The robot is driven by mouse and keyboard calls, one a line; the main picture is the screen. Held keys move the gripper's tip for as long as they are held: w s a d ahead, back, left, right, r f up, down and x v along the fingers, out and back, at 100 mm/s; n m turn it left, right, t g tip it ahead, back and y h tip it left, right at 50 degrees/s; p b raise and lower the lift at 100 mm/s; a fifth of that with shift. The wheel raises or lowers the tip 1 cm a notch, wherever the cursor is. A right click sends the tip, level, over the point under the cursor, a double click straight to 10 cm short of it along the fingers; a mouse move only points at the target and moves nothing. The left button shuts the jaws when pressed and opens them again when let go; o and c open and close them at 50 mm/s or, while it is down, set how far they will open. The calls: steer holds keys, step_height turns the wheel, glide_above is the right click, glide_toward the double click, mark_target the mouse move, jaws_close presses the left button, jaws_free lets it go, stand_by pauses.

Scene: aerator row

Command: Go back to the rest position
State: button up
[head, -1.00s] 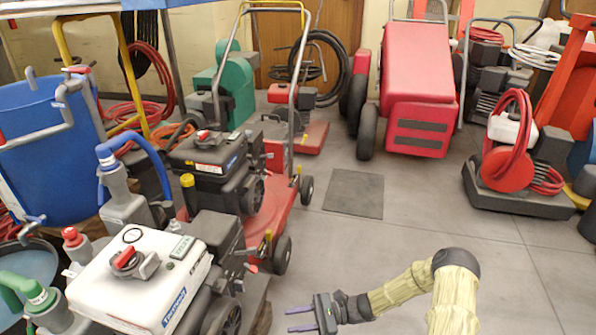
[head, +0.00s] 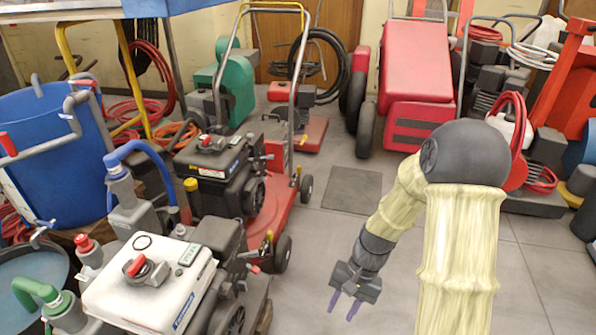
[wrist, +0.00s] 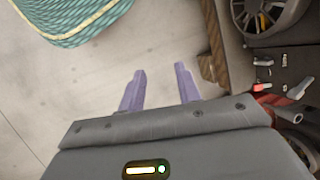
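My gripper (head: 345,304) hangs from my raised arm over the bare floor in the head view, its purple fingers pointing down. In the wrist view my gripper (wrist: 160,90) shows two purple fingers apart with only grey floor between them. It is open and empty, touching nothing that I can see.
A white machine (head: 150,285) and a red-decked machine (head: 262,205) stand to the left. A red wheeled machine (head: 418,85) stands at the back. A coil of teal rope (wrist: 75,18) lies on the floor in the wrist view. The floor (head: 320,235) mid-aisle is clear.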

steer(key=s+d+r+n+t+h+p, duration=0.2)
steer(key=r+t, duration=0.1)
steer(key=r, duration=0.6)
steer(key=s+d+r+n+t+h+p, duration=0.2)
steer(key=d+r+t+p, duration=0.1)
steer(key=r, duration=0.5)
step_height(320, 180, up, 37)
steer(key=p, duration=3.6)
steer(key=shift+a+p, duration=0.15)
steer(key=shift+p, duration=0.25)
steer(key=shift+w, duration=0.1)
steer(key=shift+w, duration=0.1)
